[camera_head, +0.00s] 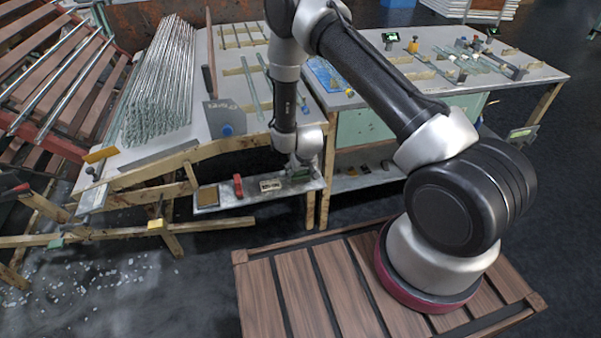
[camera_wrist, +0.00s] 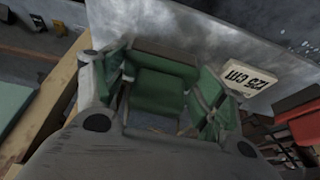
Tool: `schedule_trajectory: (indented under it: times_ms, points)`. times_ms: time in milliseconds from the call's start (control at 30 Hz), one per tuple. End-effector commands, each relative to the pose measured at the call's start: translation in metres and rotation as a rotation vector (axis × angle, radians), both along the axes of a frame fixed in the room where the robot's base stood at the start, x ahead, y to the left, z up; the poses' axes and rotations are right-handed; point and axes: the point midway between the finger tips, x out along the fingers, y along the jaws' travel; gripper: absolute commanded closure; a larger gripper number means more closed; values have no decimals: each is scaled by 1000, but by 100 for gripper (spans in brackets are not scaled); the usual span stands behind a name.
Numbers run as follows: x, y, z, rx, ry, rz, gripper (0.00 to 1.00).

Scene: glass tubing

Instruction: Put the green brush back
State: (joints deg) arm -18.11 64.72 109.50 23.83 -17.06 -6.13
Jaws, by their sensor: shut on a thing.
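The green brush (camera_wrist: 158,92) is between the fingers of my gripper (camera_wrist: 160,100) in the wrist view, which shows a blocky green body. My gripper is shut on it. In the head view my gripper (camera_head: 299,172) points down at the right end of a narrow low metal shelf (camera_head: 225,196). A bit of the green brush (camera_head: 301,174) shows under it there. The shelf's metal surface (camera_wrist: 190,35) lies behind the brush in the wrist view. I cannot tell whether the brush touches the shelf.
A white "125 cm" label block (camera_wrist: 249,78) stands close beside my gripper; it also shows in the head view (camera_head: 270,185). A red object (camera_head: 238,186) sits further left on the shelf. The workbench (camera_head: 240,88) with glass tubes rises behind. Wooden legs stand near the shelf's right end.

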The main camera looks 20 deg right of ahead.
Motion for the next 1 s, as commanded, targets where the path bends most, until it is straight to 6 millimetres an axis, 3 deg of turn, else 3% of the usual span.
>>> schedule_trajectory:
  times_ms: [100, 133, 233, 667, 767, 1000]
  points:
    - [0, 0, -3, 0, 1, 0, 55]
    - [0, 0, -3, 0, 0, 0, 25]
    - [0, 0, -2, 0, 0, 0, 7]
    - [0, 0, 3, 0, -1, -1, 7]
    - [-5, 0, 16, 0, -1, -1, 7]
    - [-25, 0, 66, 1, -4, -1, 7]
